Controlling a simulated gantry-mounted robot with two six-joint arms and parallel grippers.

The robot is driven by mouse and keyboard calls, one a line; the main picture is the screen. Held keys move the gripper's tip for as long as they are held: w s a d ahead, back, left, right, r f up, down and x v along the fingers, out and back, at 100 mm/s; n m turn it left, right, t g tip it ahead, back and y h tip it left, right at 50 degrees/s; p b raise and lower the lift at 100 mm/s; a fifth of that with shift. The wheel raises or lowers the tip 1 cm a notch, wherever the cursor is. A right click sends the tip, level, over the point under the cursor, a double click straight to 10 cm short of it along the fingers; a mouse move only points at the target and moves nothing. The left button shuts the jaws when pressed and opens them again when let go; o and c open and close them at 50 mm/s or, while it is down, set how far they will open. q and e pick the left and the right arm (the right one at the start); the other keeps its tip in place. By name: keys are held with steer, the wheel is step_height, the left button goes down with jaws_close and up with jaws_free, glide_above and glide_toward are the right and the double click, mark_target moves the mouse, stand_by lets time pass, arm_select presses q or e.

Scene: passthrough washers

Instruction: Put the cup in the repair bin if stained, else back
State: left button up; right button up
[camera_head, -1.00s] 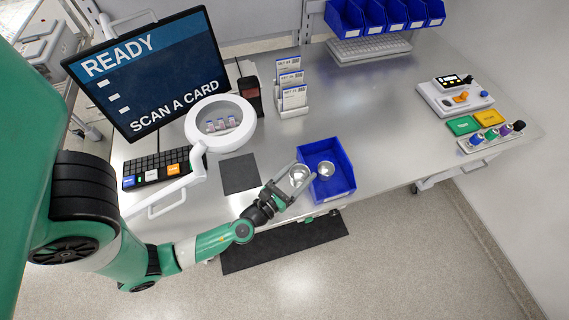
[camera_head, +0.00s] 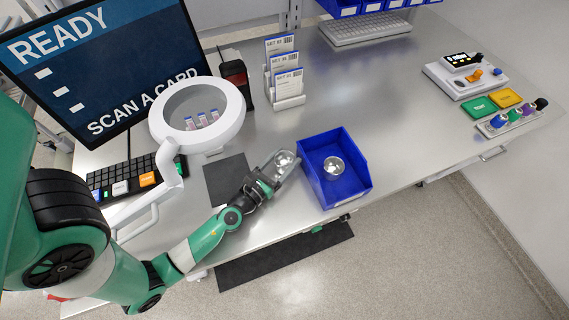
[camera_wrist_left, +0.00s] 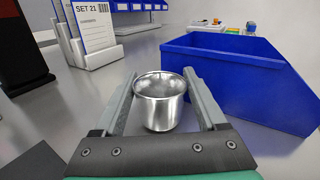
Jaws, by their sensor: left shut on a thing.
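My left gripper (camera_head: 275,170) is shut on a shiny metal cup (camera_head: 284,160), just left of a blue bin on the bench. In the left wrist view the cup (camera_wrist_left: 160,98) is upright between the two fingers (camera_wrist_left: 160,105), with its open rim up. Its visible outer side looks plain silver; the far side is hidden and I cannot tell whether it is stained. The blue bin (camera_head: 351,192) holds another round metal cup (camera_head: 334,166). The bin also shows at the right of the left wrist view (camera_wrist_left: 245,85). My right gripper is not in view.
A ring magnifier (camera_head: 160,122) and a dark mat (camera_head: 226,180) are left of the gripper. A card holder (camera_head: 289,102) stands behind. A screen (camera_head: 105,75) reads "READY, SCAN A CARD". Bench between holder and buttons is clear.

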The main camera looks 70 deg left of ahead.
arm_select(q)
steer(key=shift+d+f, duration=0.15)
steer(key=shift+f, duration=0.2)
steer(key=o, duration=1.2)
steer(key=shift+o, duration=0.2)
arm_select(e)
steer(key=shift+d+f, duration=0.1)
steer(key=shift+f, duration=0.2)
arm_select(q)
steer(key=shift+r+p, duration=0.35)
steer(key=b+v, duration=0.1)
steer(key=v, duration=0.4)
steer(key=b+v, duration=0.1)
steer(key=v, duration=0.4)
steer(key=shift+s+d+f, duration=0.2)
steer(key=shift+s, duration=0.05)
steer(key=shift+s+d, duration=0.25)
steer(key=shift+s, duration=0.4)
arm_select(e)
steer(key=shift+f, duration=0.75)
